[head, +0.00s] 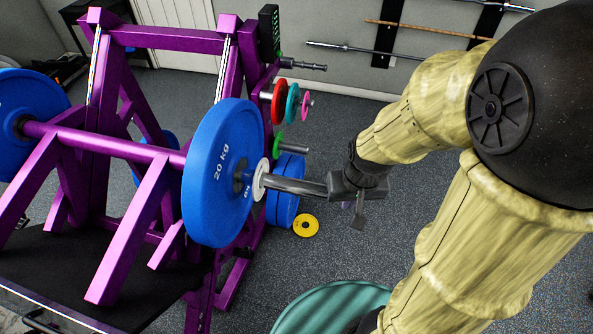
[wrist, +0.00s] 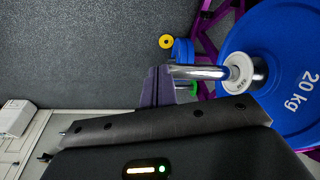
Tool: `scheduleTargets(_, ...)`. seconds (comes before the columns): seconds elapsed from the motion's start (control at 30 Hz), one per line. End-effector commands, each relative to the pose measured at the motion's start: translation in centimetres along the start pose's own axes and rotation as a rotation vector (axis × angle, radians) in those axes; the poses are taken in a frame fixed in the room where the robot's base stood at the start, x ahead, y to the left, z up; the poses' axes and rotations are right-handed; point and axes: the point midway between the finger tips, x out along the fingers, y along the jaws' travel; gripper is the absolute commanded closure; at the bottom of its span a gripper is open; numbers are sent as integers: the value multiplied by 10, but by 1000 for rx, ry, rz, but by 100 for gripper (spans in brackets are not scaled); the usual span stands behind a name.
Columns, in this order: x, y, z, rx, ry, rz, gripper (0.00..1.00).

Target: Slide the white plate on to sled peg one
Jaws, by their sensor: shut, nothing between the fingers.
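The small white plate (head: 260,179) is around the bare metal sled peg (head: 299,186), near the peg's inner end, just outside the big blue 20 kg plate (head: 212,170). In the wrist view the white plate (wrist: 237,73) shows face-on at a slant, with the silver peg (wrist: 197,72) passing through it. A dark hub shows between it and the blue plate. My gripper (head: 358,198) is shut and empty at the outer end of the peg. In the wrist view its fingers (wrist: 157,87) overlap the peg's end; I cannot tell whether they touch it.
The purple sled frame (head: 130,240) fills the left. Behind the peg are blue plates (head: 287,190), a yellow plate (head: 306,225) on the floor, and storage pegs with small red, teal and pink plates (head: 292,102). A teal round object (head: 335,305) is below. Grey floor is clear between.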

Motion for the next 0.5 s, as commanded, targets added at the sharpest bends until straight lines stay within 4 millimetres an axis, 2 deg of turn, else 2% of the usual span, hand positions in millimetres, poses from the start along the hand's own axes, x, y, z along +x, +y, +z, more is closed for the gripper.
scheduleTargets(0.27, 36, -17, -9, 264, -188, -102, 100)
scheduleTargets(0.5, 74, -44, -18, 583, -389, -258, 100)
